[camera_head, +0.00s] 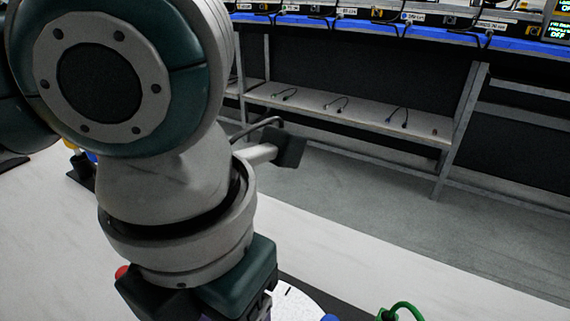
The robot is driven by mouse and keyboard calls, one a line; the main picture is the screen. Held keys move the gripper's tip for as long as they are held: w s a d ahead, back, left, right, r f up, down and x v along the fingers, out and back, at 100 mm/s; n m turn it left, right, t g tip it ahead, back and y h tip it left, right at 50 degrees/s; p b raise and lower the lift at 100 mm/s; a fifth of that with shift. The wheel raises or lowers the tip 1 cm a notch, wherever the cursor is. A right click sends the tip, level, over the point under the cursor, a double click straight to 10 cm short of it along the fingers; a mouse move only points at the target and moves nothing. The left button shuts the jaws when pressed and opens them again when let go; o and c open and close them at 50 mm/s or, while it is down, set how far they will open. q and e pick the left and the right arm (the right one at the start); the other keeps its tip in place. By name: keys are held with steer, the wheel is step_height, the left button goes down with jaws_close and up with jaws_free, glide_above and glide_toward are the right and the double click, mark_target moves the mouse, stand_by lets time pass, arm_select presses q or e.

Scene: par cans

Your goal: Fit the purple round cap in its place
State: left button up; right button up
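My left arm comes in from the left and fills much of the left half of the head view. Its wrist reaches the bottom edge, and its fingers are below the picture, so what they hold cannot be seen. My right gripper is not in view. I cannot make out the purple round cap or its place; only a small dark purplish patch shows under the wrist at the bottom edge. Part of a white round piece (296,304) shows right of the wrist. A blue bit (330,318) and a green curved piece (403,308) are cut off at the bottom edge.
A pale tabletop (370,272) runs across the front, clear at the right. A red bit (122,271) shows left of the wrist. A black block on a grey rod (288,147) stands behind the arm. Farther back, a shelf (350,115) holds several short cables.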

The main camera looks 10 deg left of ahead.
arm_select(q)
steer(key=shift+f, duration=0.2)
steer(key=o, duration=0.5)
steer(key=shift+a, duration=0.2)
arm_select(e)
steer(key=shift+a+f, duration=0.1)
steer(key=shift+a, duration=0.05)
arm_select(q)
steer(key=shift+d, duration=0.1)
step_height(320, 180, up, 10)
steer(key=p, duration=0.2)
steer(key=shift+r, duration=0.2)
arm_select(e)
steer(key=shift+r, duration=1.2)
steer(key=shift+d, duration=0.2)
